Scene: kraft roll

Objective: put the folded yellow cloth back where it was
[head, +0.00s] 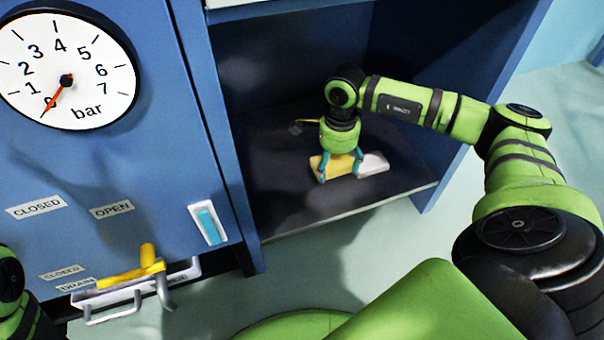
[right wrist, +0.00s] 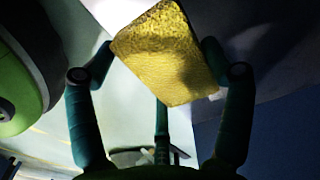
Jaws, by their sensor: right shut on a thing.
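The folded yellow cloth (head: 337,166) is a small flat block over the dark shelf inside the blue cabinet. My right gripper (head: 340,167) points down with its teal fingers closed on either side of it. In the right wrist view the rough yellow cloth (right wrist: 165,55) sits tilted between the fingertips of the gripper (right wrist: 160,60). I cannot tell whether the cloth touches the shelf. My left gripper is out of view; only part of my left arm shows at the lower left edge.
A whitish block (head: 374,163) lies right beside the cloth on the shelf (head: 290,205). A small dark item (head: 296,128) lies further back. The cabinet walls flank the shelf. Left are a pressure gauge (head: 67,65) and a yellow handle (head: 130,273). The shelf's front left is clear.

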